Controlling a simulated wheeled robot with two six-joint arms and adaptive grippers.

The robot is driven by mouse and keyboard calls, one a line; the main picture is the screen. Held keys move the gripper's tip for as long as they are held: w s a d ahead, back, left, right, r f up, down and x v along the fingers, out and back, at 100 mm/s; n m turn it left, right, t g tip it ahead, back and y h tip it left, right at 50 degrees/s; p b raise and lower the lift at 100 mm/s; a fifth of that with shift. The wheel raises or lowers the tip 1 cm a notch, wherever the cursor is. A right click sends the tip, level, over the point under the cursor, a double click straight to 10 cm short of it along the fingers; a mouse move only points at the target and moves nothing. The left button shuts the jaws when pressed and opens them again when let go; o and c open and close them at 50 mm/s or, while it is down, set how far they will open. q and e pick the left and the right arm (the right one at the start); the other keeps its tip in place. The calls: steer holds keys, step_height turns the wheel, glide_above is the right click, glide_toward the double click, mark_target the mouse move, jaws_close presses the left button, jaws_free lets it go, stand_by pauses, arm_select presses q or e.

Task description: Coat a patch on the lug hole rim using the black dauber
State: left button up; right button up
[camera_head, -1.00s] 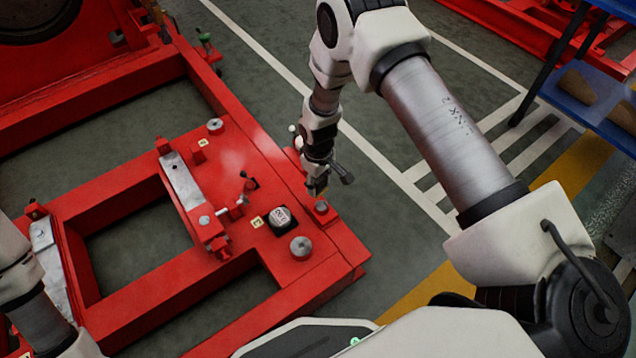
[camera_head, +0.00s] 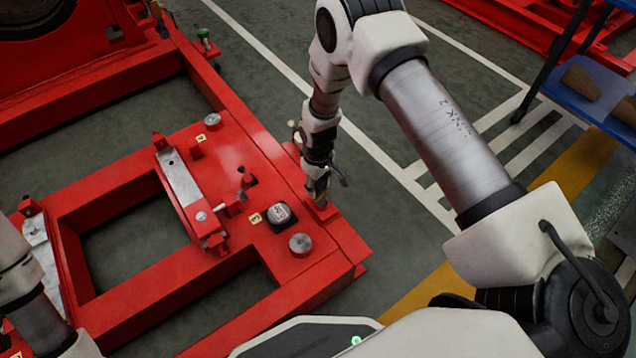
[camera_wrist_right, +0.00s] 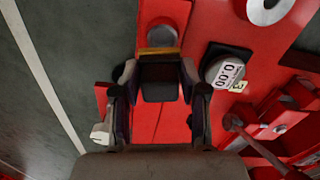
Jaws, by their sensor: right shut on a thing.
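My right gripper (camera_head: 320,192) points down over the near right corner of the red skid frame. In the right wrist view its jaws (camera_wrist_right: 160,95) are shut on the black dauber (camera_wrist_right: 160,88), a dark block with a yellow-brown strip at its far edge. The red lug (camera_wrist_right: 160,12) lies just beyond the dauber, with a dark round hole or cap (camera_wrist_right: 162,36) on it, partly hidden by the strip. In the head view the gripper hides most of the lug (camera_head: 324,213). I cannot tell whether the dauber touches the rim. My left gripper is out of view.
A black gauge block with a white dial (camera_head: 280,213) sits on the red frame (camera_head: 335,265) beside the gripper. Near it are a grey round boss (camera_head: 300,244) and a small red valve fitting (camera_head: 243,183). A blue shelf (camera_head: 585,95) stands at the right. Floor right of the frame is clear.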

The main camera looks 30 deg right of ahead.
steer(key=shift+f+b, duration=0.5)
steer(key=shift+f, duration=0.5)
stand_by(0.4)
